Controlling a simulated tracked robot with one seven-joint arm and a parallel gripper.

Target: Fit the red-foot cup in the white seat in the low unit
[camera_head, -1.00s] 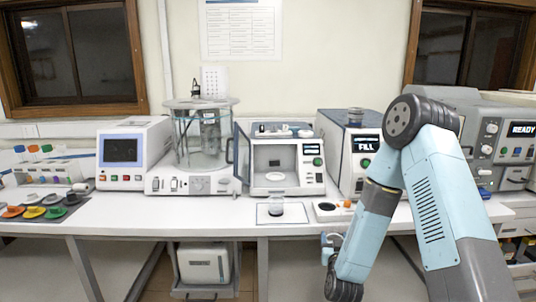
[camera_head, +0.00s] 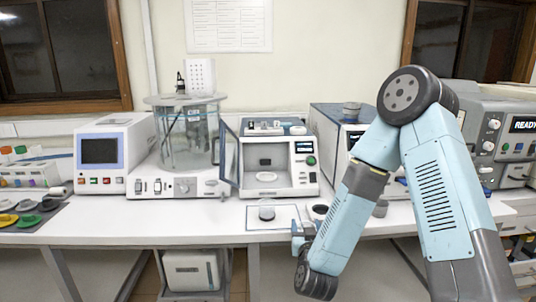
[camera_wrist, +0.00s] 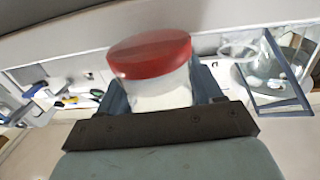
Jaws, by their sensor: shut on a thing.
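My gripper (camera_wrist: 165,95) is shut on the red-foot cup (camera_wrist: 160,92). In the wrist view the cup's pale, clear body sits between the dark fingers, with its red foot (camera_wrist: 150,53) facing up in the picture. The cup cannot be made out in the head view.
The front bench on the left is mostly clear.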

